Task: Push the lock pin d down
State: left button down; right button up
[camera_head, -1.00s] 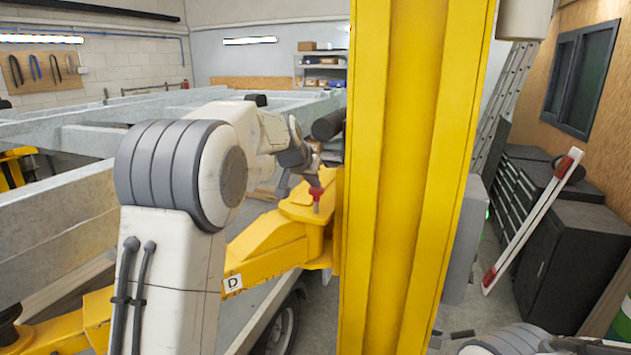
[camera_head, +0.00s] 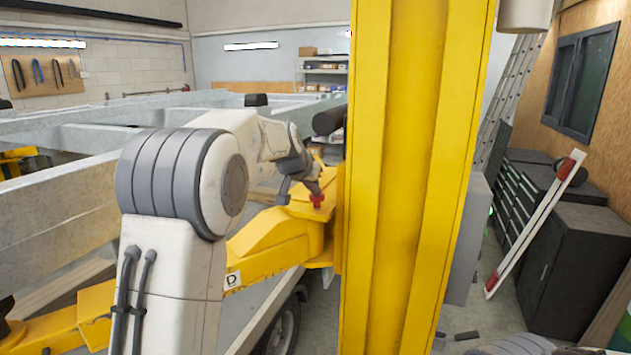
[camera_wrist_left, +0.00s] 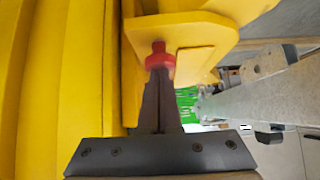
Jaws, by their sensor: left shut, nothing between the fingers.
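The lock pin d, with a red head (camera_head: 317,201), stands on the yellow lift arm bracket (camera_head: 296,210) close to the yellow column. The arm below it carries a label with the letter D (camera_head: 233,281). My left gripper (camera_head: 315,188) is shut and empty, with its fingertips right at the red head. In the left wrist view the red pin head (camera_wrist_left: 159,57) shows just beyond the closed fingers (camera_wrist_left: 159,85); they appear to touch it. The pin's lower part is hidden. My right gripper is not visible.
The yellow column (camera_head: 405,180) stands just right of the pin. The grey trailer frame (camera_head: 60,190) fills the left side. Black cabinets (camera_head: 570,265) and a red-and-white bar (camera_head: 535,225) are at the right.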

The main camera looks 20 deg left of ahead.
pick_arm(q)
jog(key=w+r+b+v, duration=0.2)
jog(key=v, duration=1)
jog(key=shift+s+r, duration=0.3)
jog(key=shift+s, duration=0.05)
jog(key=shift+d, duration=0.15)
